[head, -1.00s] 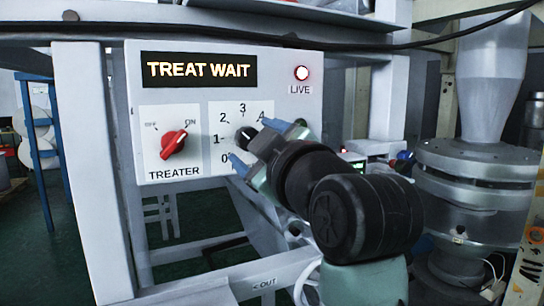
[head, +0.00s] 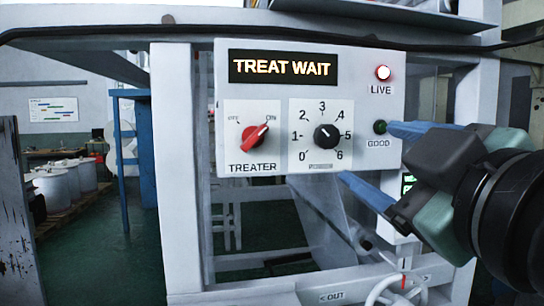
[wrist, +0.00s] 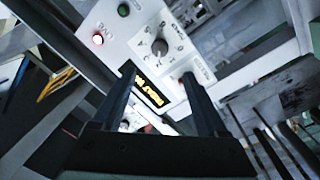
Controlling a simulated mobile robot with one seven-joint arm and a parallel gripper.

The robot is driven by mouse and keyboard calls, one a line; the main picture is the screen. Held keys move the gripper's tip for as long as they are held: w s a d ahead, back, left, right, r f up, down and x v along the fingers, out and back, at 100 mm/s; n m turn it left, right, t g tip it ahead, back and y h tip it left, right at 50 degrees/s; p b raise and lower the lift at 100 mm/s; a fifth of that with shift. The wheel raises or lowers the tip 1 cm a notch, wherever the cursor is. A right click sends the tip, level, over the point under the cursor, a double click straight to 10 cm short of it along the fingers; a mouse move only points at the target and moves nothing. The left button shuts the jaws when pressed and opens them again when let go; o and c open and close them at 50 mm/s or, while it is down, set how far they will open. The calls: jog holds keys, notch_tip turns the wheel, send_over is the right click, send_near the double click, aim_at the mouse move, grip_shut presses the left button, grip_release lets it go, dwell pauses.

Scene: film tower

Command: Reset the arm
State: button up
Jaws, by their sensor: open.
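My gripper (head: 366,152) is open and empty at the right of the head view, its blue fingers spread. It is apart from the black dial knob (head: 327,137), which sits left of the fingers on a 0-to-6 scale. The knob also shows in the wrist view (wrist: 160,47), beyond my dark fingers (wrist: 158,70). The red TREATER switch (head: 256,139) points to ON. The display (head: 283,68) reads TREAT WAIT. The LIVE lamp (head: 383,73) glows red, and the green GOOD lamp (head: 380,127) is dark.
The white control panel (head: 222,100) is fixed on a pale metal frame (head: 180,190). A dark cable (head: 110,28) runs across above it. A blue post (head: 120,170) and white drums (head: 68,190) stand at left. Green floor (head: 110,265) is open at lower left.

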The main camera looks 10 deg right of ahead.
jog(key=s+a+r+m+t, duration=0.1)
jog(key=a+m+t, duration=0.1)
jog(key=a, duration=0.3)
jog(key=s+a+r+m+t, duration=0.2)
jog(key=a+m+t, duration=0.1)
jog(key=a, duration=0.3)
jog(key=s+a+r+m+t+y, duration=0.1)
jog(key=a+r+m+t, duration=0.1)
jog(key=a, duration=0.4)
jog(key=shift+s+a+m+t, duration=0.15)
jog(key=shift+a+m+t, duration=0.1)
jog(key=shift+m+t, duration=0.5)
